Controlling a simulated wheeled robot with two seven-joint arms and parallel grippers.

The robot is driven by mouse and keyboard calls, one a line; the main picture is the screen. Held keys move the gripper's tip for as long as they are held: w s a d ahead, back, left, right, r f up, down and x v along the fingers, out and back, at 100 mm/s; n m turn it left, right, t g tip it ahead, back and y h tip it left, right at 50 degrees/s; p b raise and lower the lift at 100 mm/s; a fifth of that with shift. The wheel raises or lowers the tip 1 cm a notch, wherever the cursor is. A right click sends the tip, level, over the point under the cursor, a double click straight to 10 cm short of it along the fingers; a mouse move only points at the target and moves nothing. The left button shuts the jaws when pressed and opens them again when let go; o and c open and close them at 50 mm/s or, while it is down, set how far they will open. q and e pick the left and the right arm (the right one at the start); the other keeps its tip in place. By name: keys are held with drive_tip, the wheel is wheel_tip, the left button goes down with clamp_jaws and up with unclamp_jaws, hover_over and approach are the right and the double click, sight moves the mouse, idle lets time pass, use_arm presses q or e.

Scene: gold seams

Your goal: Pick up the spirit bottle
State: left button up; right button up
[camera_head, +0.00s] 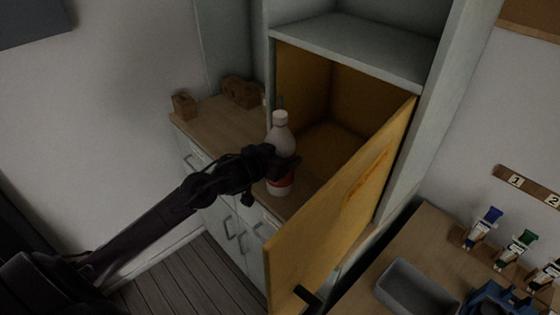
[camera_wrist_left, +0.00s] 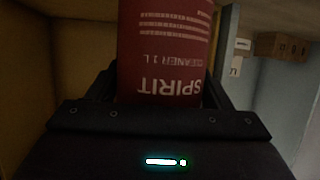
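The spirit bottle (camera_head: 281,137) is upright at the worktop's front edge, beside the open cupboard. It has a white body and cap and a red label. In the left wrist view the label (camera_wrist_left: 166,50) fills the middle, its SPIRIT lettering upside down. My left gripper (camera_head: 284,166) is at the bottle's middle and hides part of it. Its fingers lie on both sides of the bottle, very close to it. I cannot tell whether they press on it or whether the base touches the worktop. My right gripper is not in view.
The yellow cupboard door (camera_head: 335,215) stands open just right of the bottle. Wooden blocks (camera_head: 240,92) sit at the back of the worktop (camera_head: 215,120). A grey tray (camera_head: 415,290) and small bottles (camera_head: 483,228) are on a bench at right.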

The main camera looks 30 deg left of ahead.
use_arm(q)
drive_tip(key=c, duration=0.9)
drive_tip(key=shift+w+r, duration=0.1)
drive_tip(key=shift+r, duration=0.05)
drive_tip(key=shift+c, duration=1.1)
